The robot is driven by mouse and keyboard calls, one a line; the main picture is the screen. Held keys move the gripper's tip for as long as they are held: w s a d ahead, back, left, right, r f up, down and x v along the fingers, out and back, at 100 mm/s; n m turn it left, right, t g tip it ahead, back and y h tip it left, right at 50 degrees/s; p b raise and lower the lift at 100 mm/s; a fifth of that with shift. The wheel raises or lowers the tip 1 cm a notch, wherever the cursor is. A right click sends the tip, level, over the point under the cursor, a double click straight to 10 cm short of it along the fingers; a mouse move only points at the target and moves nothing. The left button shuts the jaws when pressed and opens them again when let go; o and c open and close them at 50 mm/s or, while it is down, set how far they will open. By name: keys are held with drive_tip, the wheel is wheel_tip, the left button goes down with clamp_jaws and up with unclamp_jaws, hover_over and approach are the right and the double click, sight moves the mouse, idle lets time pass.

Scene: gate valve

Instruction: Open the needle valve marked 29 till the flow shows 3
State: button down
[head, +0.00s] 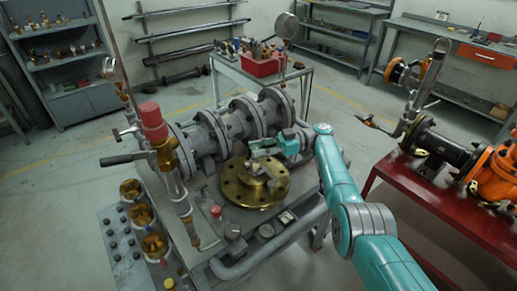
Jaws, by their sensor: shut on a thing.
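My gripper (262,157) is at the end of the teal arm, just above a round brass flange (240,190) on the grey bench. It is shut on a small grey part over the flange, mostly hidden by the fingers; I cannot tell if this is the needle valve marked 29. No number is readable in this view. An upright clear tube (174,187) with brass fittings, below a red cap (150,115), stands left of the flange and looks like the flow gauge. Its reading is too small to tell.
Grey flanged pipework (222,130) runs close behind the flange. Brass cups (140,214) stand at the left. A red bench (420,195) with an orange valve (497,170) is at the right. Open floor lies between the benches.

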drive_tip(key=shift+f, duration=0.1)
drive_tip(key=c, duration=0.8)
unclamp_jaws()
wheel_tip(320, 180, up, 10)
drive_tip(key=shift+r, duration=0.1)
